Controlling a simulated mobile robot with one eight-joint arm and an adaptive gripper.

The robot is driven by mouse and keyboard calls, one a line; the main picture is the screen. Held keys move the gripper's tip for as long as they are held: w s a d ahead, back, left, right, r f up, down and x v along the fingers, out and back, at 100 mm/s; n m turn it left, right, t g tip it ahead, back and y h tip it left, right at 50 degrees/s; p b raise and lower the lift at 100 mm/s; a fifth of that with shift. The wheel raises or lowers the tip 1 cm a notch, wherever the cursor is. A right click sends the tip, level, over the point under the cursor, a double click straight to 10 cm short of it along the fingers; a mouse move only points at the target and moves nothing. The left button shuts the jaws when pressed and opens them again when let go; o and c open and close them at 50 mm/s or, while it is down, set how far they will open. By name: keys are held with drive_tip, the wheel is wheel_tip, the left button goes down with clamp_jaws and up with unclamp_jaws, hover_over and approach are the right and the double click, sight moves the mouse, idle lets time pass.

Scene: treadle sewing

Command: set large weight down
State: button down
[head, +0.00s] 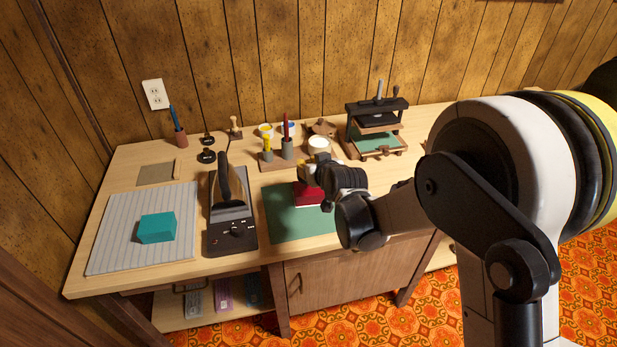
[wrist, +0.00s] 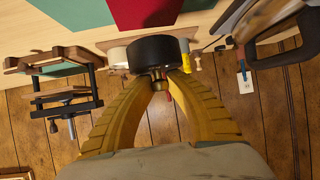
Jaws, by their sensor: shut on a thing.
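The large weight (wrist: 153,52) is a black disc with a small brass knob (wrist: 158,83), seen close in the wrist view. The two yellow fingers of my gripper (wrist: 162,78) are shut on it at the knob. In the head view my gripper (head: 310,172) is over the green mat (head: 285,218), just above a dark red piece (head: 307,195). The red piece also shows beyond the weight in the wrist view (wrist: 145,12). Whether the weight touches the red piece, I cannot tell. The weight is mostly hidden in the head view.
Two small black weights (head: 206,156) stand at the back left. A black iron-like tool (head: 225,185) stands left of the mat. A teal block (head: 157,228) lies on a ribbed grey board (head: 110,240). A tool stand (head: 275,163) and a press (head: 376,125) are behind.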

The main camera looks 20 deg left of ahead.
wheel_tip(320, 180, down, 4)
drive_tip(key=shift+f+b, duration=0.1)
drive_tip(key=shift+b, duration=1.1)
drive_tip(key=shift+r, duration=0.2)
drive_tip(key=c, duration=1.8)
unclamp_jaws()
drive_tip(key=shift+f, duration=0.2)
drive_tip(key=o, duration=0.4)
